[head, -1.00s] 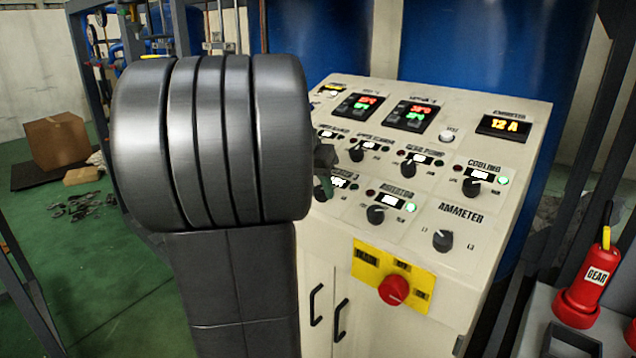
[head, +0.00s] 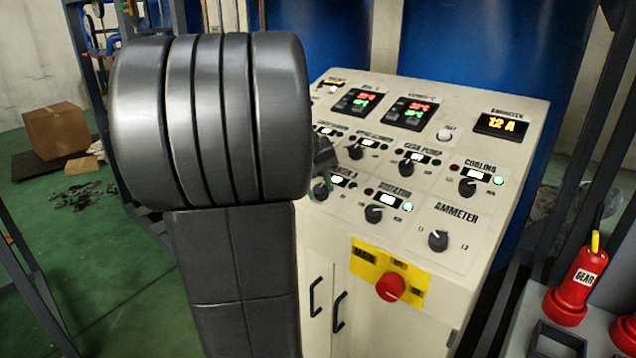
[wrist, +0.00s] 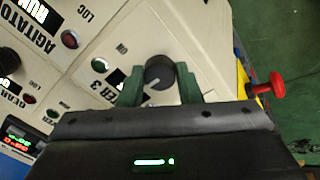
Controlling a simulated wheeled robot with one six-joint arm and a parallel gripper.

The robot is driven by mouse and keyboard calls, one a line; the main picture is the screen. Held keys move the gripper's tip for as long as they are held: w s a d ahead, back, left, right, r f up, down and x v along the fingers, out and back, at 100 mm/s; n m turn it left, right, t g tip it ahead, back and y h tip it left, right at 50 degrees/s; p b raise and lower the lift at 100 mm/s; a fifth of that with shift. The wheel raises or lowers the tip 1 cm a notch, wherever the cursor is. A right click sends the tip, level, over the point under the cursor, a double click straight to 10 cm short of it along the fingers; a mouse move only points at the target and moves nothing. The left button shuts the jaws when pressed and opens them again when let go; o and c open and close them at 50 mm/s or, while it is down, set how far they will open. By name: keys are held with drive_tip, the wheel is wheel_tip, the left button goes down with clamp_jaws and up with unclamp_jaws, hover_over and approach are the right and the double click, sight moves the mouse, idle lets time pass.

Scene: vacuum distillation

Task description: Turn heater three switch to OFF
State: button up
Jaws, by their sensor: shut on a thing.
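The heater three switch is a black round knob (wrist: 160,72) with a white pointer line, set on the cream panel beside a partly covered label ending in "3". In the wrist view its pointer slants toward the lower left. My gripper (wrist: 160,84) has its green fingers on both sides of this knob and is shut on it. In the head view the knob (head: 320,190) shows at the panel's left edge, and my dark arm hides most of the gripper (head: 322,172). The heater's small display (head: 338,180) is partly visible there.
The agitator knob (head: 374,214) sits just right, with the ammeter knob (head: 438,240) beyond it. A red main button (head: 390,288) on a yellow plate is below. Other knobs, lamps and two temperature displays fill the panel above.

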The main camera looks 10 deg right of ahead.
drive_tip(key=shift+r, duration=0.1)
idle(0.5)
drive_tip(key=o, duration=1)
drive_tip(key=shift+c, duration=0.2)
drive_tip(key=v, duration=1.3)
drive_tip(key=shift+s+a+r+b, duration=0.15)
drive_tip(key=shift+r+b, duration=0.2)
drive_tip(key=shift+f, duration=0.1)
drive_tip(key=x, duration=1.3)
drive_tip(key=shift+f+p, duration=0.3)
drive_tip(key=shift+f, duration=0.05)
drive_tip(key=shift+r, duration=0.1)
